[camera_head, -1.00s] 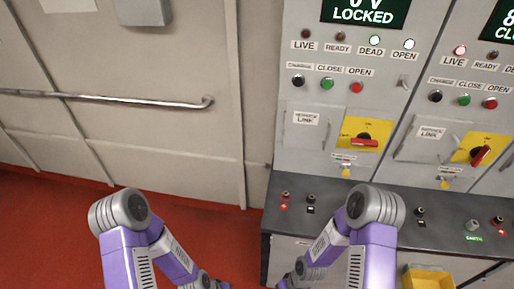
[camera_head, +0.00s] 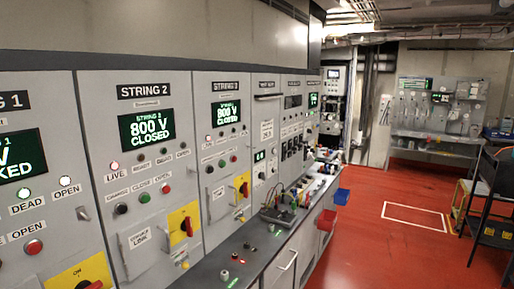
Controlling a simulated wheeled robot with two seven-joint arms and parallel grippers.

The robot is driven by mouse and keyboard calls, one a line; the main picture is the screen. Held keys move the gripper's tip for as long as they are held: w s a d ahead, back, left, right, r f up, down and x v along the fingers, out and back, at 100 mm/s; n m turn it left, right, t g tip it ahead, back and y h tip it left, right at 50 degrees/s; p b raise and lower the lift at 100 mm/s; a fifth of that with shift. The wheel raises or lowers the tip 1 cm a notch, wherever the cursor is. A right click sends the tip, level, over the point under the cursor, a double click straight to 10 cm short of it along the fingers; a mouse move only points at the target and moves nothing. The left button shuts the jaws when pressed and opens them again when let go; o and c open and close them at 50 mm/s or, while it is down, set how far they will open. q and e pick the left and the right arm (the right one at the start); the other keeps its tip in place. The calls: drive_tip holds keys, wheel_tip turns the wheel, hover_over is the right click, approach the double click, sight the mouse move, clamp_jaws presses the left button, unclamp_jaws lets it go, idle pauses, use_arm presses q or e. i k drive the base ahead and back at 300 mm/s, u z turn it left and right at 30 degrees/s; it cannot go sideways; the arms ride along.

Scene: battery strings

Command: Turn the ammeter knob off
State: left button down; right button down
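I cannot pick out an ammeter knob for certain. A dark boxy instrument (camera_head: 278,215) lies on the grey bench top right of the String 3 panel; it may be a meter, but any knob on it is too small to read. The String 2 panel (camera_head: 150,90) and String 3 panel (camera_head: 238,150) show screens reading 800 V CLOSED. Their red rotary handles (camera_head: 187,226) sit on yellow plates. Neither of my grippers is in view.
The bench top (camera_head: 225,258) runs away along the panels, with several small tools farther on. Red floor (camera_head: 370,240) is open to the right. A black cart (camera_head: 493,190) stands at far right, with a tool board (camera_head: 437,105) behind.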

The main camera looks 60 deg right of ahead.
sight(261, 175)
drive_tip(key=z, duration=2.5)
drive_tip(key=k, duration=1.05)
drive_tip(key=z, duration=1.1)
drive_tip(key=i, duration=2.5)
drive_tip(key=u, duration=1.3)
drive_tip(key=i, duration=1.15)
drive_tip(key=u, duration=1.15)
